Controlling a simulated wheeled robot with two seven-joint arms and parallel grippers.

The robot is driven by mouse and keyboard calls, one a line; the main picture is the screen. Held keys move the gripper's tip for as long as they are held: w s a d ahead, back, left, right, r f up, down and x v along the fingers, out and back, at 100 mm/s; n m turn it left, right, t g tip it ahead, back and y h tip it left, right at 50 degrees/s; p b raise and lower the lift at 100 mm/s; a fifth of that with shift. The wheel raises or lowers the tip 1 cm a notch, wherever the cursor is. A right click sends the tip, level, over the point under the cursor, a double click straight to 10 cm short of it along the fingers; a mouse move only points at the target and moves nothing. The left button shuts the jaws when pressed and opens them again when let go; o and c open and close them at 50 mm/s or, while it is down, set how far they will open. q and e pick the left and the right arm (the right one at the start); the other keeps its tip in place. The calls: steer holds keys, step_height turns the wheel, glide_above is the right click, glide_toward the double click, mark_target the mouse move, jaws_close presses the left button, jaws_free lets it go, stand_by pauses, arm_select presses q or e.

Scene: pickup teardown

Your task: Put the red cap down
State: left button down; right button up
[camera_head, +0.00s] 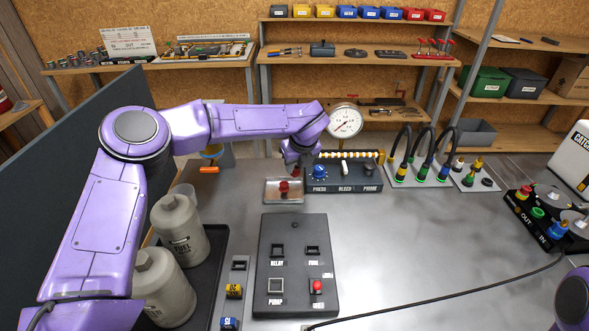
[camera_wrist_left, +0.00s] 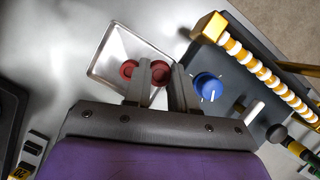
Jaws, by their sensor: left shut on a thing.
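My left gripper (camera_head: 296,170) points down at the back of the bench, by the right rear side of a small metal tray (camera_head: 270,198). In the left wrist view my left gripper (camera_wrist_left: 161,82) is shut on a red cap (camera_wrist_left: 160,71), which shows between its two fingers. A second red piece (camera_wrist_left: 128,69) is just left of the fingers, over the tray (camera_wrist_left: 110,45); it also shows in the head view (camera_head: 284,187). The fingers hide part of the held cap, and I cannot tell whether it touches anything below.
A dark panel with a blue knob (camera_head: 319,172) stands close right of the gripper, with a yellow-and-white striped bar behind it. A round gauge (camera_head: 345,121) stands behind. A switch panel (camera_head: 298,248) lies in front; grey bottles (camera_head: 178,228) stand left. Bench right of centre is mostly clear.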

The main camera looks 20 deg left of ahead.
mark_target(296, 169)
arm_select(q)
steer(key=shift+w+a+f, duration=0.15)
steer(key=shift+w+f, duration=0.05)
steer(key=shift+f, duration=0.05)
step_height(296, 169, down, 3)
steer(key=shift+f+p, duration=0.2)
steer(key=shift+p, duration=0.35)
steer(key=shift+f, duration=0.15)
steer(key=c, duration=1.2)
jaws_free()
steer(key=b+v, duration=0.3)
steer(key=v, duration=0.9)
steer(key=shift+w, duration=0.1)
